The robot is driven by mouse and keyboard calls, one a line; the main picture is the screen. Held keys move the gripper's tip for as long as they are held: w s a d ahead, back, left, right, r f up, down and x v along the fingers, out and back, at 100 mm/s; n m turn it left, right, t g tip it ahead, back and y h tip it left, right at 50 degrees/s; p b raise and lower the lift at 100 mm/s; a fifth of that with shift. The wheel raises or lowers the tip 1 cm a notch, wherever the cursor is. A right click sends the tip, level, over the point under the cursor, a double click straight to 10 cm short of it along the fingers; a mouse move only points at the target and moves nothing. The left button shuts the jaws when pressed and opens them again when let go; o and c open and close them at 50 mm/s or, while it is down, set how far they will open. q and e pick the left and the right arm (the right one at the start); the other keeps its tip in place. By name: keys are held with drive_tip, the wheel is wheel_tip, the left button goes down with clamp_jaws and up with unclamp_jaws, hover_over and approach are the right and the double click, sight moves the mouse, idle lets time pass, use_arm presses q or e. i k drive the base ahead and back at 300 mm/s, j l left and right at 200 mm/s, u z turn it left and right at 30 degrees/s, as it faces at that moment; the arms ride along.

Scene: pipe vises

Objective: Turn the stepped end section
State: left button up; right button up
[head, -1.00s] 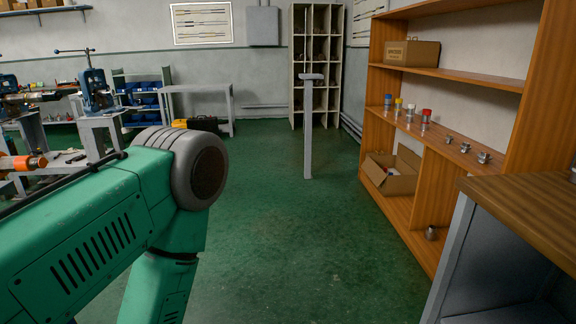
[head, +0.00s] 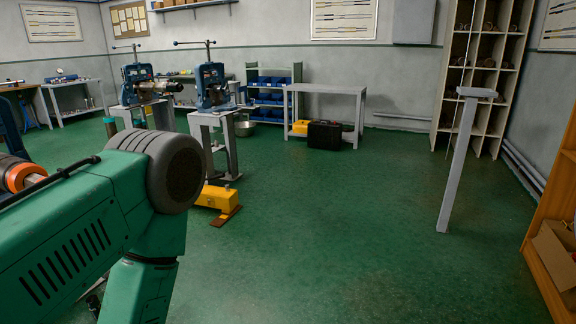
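Two blue pipe vises stand on grey pedestals: one (head: 212,88) left of centre and another (head: 139,84) further left. The left one has a dark metal piece (head: 170,87) sticking out to its right; I cannot tell whether it is the stepped end section. At the left edge, partly behind my green arm, is an orange-ringed cylindrical part (head: 18,174). My green arm fills the lower left, but neither gripper shows.
A yellow pedal-like box (head: 217,198) is on the floor by the nearer pedestal. A grey post (head: 458,160) stands at right. A grey table (head: 330,92) and pigeonhole shelf (head: 482,75) stand at the back. The green floor in the middle is clear.

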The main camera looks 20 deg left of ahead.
sight(17, 174)
drive_tip(key=i+j+u, duration=0.2)
drive_tip(key=u, duration=0.2)
drive_tip(key=i+u, duration=1.1)
drive_tip(key=u, duration=0.15)
drive_tip(key=i+l+u, duration=0.25)
drive_tip(key=u, duration=0.2)
drive_tip(key=i, duration=0.05)
